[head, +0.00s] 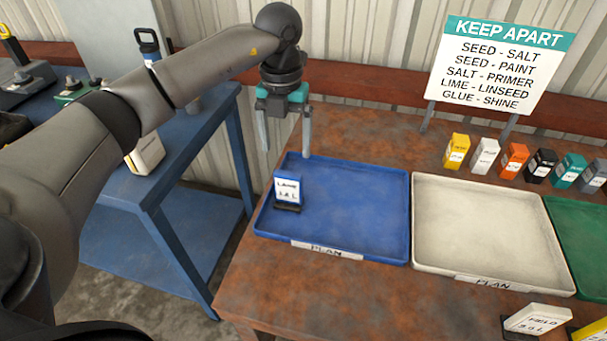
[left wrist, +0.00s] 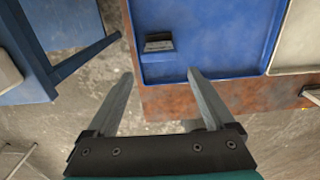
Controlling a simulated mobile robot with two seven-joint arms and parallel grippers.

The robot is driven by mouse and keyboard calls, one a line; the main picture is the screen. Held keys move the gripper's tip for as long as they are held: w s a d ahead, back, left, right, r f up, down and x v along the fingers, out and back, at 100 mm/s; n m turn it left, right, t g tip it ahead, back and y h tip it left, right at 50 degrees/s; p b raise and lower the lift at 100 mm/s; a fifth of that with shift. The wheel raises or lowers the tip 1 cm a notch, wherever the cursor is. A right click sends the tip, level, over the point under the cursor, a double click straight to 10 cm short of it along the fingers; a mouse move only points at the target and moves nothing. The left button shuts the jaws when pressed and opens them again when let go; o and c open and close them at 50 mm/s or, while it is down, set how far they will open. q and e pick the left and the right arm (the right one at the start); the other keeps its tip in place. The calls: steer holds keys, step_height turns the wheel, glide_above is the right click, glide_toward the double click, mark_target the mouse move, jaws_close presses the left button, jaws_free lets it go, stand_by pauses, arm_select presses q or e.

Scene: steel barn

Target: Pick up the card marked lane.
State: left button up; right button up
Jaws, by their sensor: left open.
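The card that appears to be marked LANE (head: 288,187) stands in a dark holder near the left side of the blue tray (head: 350,215). Its face is white with a blue edge. My left gripper (head: 285,152) points down, open and empty, above and behind the card, apart from it. In the left wrist view the card (left wrist: 158,42) shows from above, ahead of the open fingertips (left wrist: 160,74) and between their lines. My right gripper is not in view.
A white tray (head: 485,225) and a green tray (head: 588,215) stand right of the blue one. Several small coloured cartons (head: 514,160) line the back under a KEEP APART sign (head: 498,65). A FIELD card (head: 538,319) stands at front right. A blue bench (head: 175,165) is at left.

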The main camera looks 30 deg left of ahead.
mark_target(287, 173)
arm_select(q)
steer(key=shift+w+a, duration=0.15)
step_height(287, 173, down, 5)
steer(key=shift+r, duration=0.15)
step_height(287, 173, down, 4)
steer(key=shift+f+b, duration=0.15)
steer(key=shift+b, duration=0.3)
steer(key=shift+f, duration=0.65)
step_height(287, 173, down, 5)
steer(key=shift+r+b, duration=0.1)
steer(key=shift+b, duration=0.2)
steer(key=shift+r, duration=0.1)
steer(key=c, duration=1)
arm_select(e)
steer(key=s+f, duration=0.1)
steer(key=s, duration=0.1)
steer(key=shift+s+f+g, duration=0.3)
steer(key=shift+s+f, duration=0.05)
arm_select(q)
steer(key=shift+c, duration=0.2)
step_height(287, 173, up, 20)
steer(key=p, duration=0.2)
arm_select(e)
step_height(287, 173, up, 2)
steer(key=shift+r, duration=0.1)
